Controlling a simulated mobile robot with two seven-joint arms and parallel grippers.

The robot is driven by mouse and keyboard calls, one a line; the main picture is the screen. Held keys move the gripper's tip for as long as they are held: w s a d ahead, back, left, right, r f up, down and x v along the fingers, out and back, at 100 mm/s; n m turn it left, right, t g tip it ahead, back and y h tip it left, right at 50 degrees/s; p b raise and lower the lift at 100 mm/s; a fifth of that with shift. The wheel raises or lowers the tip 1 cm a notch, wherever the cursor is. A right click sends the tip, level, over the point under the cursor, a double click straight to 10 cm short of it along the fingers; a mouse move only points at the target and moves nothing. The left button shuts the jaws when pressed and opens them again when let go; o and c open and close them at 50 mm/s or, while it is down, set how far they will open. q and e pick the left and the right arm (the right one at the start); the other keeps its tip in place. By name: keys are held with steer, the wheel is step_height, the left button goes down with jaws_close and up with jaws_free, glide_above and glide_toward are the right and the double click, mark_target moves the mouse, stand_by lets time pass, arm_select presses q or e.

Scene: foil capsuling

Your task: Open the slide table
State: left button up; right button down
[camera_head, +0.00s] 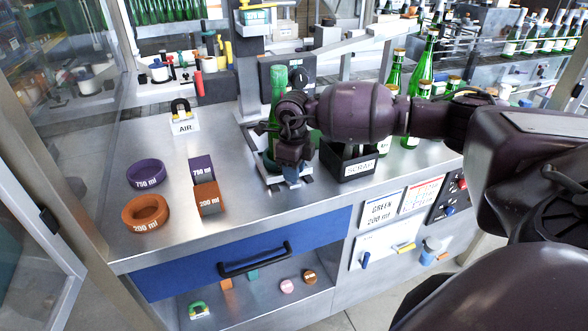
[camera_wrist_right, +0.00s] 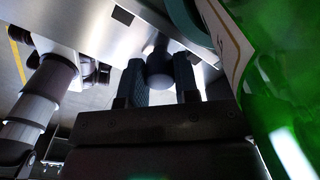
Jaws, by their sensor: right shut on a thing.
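The slide table (camera_head: 272,182) is a low metal fixture on the steel worktop, partly hidden under my right arm. A green bottle (camera_head: 278,82) stands upright at it, just behind my right gripper. My right gripper (camera_head: 291,172) points down at the front of the fixture. In the right wrist view its two ridged fingers are closed around a dark round knob (camera_wrist_right: 160,64), with the green bottle (camera_wrist_right: 285,100) close on the right. How far the slide is open is hidden by the arm. My left gripper is not in view.
A black SCRAP bin (camera_head: 357,170) with green bottles behind it stands right of the gripper. Purple (camera_head: 146,173) and orange (camera_head: 146,212) rings and labelled blocks lie on the left. A blue drawer (camera_head: 180,277) with a black handle is below. The front worktop is clear.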

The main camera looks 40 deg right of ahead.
steer(key=c, duration=0.8)
jaws_free()
steer(key=shift+c, duration=0.2)
steer(key=shift+r, duration=0.15)
step_height(320, 180, up, 11)
steer(key=shift+f, duration=0.2)
steer(key=shift+a+f, duration=0.1)
